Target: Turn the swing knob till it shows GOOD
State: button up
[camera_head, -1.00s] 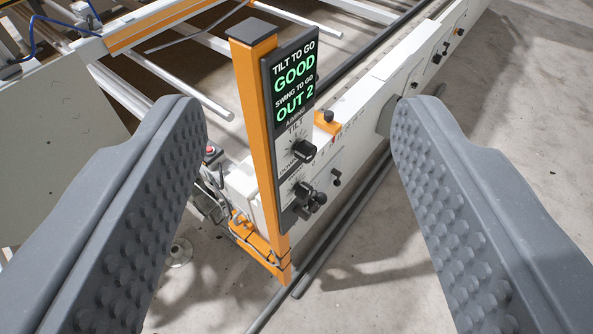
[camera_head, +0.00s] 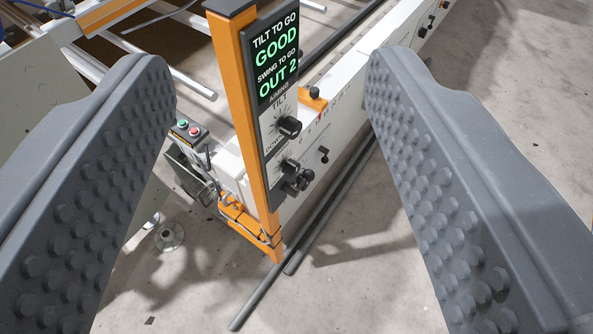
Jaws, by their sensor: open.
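The aiming panel (camera_head: 270,110) stands on an orange post (camera_head: 240,110). Its display (camera_head: 277,68) reads TILT TO GO GOOD and SWING TO GO OUT 2. The black tilt knob (camera_head: 289,126) sits below the display. The lower black knob (camera_head: 290,167), which I take for the swing knob, sits under it; its label is not readable. A small dark part (camera_head: 302,180) juts out close beside the lower knob. My gripper (camera_head: 268,70) is open and empty, its two studded grey fingers wide apart to either side of the panel. The fingers touch neither knob.
A white beam (camera_head: 345,115) with small knobs runs to the upper right behind the panel. A box with red and green buttons (camera_head: 188,129) is left of the post. Dark rails (camera_head: 325,215) lie on the concrete floor, which is largely clear at lower right.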

aim_at(291, 168)
jog(key=u, duration=0.6)
jog(key=k, duration=1.25)
jog(key=z, duration=0.45)
jog(key=i, duration=1)
jog(key=u, duration=0.05)
